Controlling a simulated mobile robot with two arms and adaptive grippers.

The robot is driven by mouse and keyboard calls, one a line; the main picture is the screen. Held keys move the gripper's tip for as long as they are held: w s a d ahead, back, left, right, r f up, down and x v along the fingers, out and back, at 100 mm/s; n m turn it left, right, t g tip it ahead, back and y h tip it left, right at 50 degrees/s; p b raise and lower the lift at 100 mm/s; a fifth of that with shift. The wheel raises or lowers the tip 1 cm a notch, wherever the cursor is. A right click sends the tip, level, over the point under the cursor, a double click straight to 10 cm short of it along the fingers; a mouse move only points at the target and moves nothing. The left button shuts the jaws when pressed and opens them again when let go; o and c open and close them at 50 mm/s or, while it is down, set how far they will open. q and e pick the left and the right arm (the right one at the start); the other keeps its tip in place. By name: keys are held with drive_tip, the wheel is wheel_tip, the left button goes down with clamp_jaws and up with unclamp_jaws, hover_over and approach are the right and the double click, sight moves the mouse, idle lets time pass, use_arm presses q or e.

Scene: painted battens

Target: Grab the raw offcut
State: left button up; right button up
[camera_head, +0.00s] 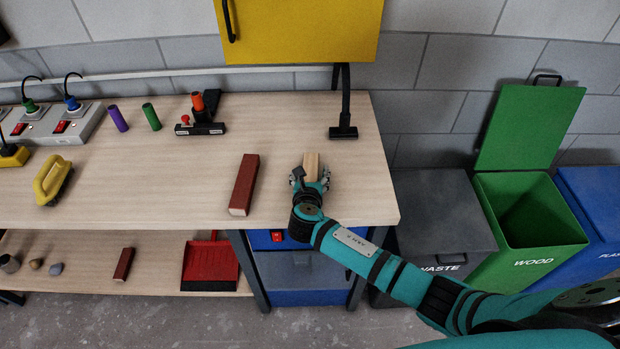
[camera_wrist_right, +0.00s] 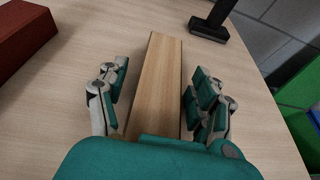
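The raw offcut (camera_head: 311,162) is a bare, light wood block lying on the workbench at its right part. In the right wrist view the offcut (camera_wrist_right: 158,85) runs lengthwise between my fingers. My right gripper (camera_head: 310,176) is low over its near end, with one finger on each side. The fingers of the right gripper (camera_wrist_right: 158,74) are open, with a clear gap on the left and a narrower one on the right. The palm hides the near end of the block. My left gripper is not in view.
A red-painted batten (camera_head: 244,184) lies left of the offcut, and a smaller one (camera_head: 124,263) is on the lower shelf. A black stand (camera_head: 343,131) is behind. An open green WOOD bin (camera_head: 540,255) and a grey WASTE bin (camera_head: 440,215) stand right of the bench (camera_head: 170,190).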

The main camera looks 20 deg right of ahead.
drive_tip(key=c, duration=1.1)
